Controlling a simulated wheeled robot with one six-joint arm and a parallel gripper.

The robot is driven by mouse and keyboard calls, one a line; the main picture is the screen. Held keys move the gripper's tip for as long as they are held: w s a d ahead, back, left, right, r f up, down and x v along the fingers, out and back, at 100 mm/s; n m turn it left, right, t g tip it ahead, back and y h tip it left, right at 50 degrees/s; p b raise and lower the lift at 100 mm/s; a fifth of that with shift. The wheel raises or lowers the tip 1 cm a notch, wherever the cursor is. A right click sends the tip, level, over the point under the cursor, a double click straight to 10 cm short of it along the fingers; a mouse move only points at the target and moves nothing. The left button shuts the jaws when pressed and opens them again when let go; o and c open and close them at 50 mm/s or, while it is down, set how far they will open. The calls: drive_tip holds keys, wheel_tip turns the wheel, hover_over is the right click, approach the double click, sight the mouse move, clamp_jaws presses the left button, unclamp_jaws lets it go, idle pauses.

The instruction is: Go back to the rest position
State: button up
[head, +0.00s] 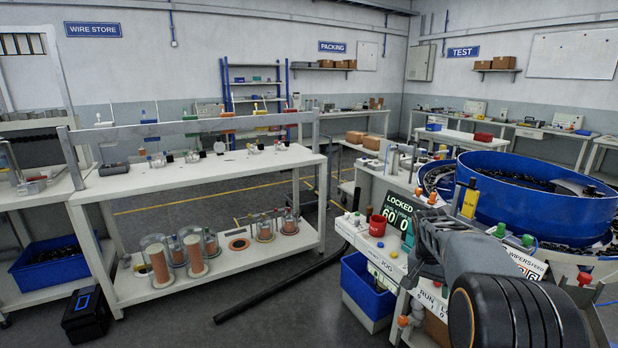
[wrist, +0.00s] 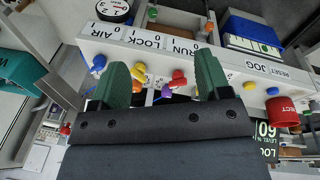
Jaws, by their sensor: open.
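My gripper (wrist: 162,82) is open, with its two green fingers apart and nothing held between them in the wrist view. The fingers reach over a pale control panel (wrist: 228,57) marked RUN, LOCK, AIR, JOG and RESET. Red, yellow and purple parts (wrist: 178,78) show between and beyond the fingers; I cannot tell whether the fingers touch the panel.
A large blue bowl (head: 520,207) stands right of my arm. A display reading LOCKED (head: 398,212) and a red cup (head: 377,226) stand to its left. A blue bin (head: 368,287) sits below.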

drive_tip(key=s+a+r+n+t+y+p, duration=0.1)
drive_tip(key=s+a+r+n+p, duration=0.1)
drive_tip(key=s+a+n, duration=0.2)
drive_tip(key=s+a+r+n+t+y+p, duration=0.1)
drive_tip(key=s+a+r+n+t+p, duration=0.1)
drive_tip(key=s+a, duration=0.8)
drive_tip(key=s+r+n, duration=0.1)
drive_tip(key=s+n, duration=0.1)
drive_tip(key=s, duration=0.5)
drive_tip(key=shift+s+a+t, duration=0.3)
drive_tip(key=shift+s, duration=0.1)
drive_tip(key=shift+c, duration=0.2)
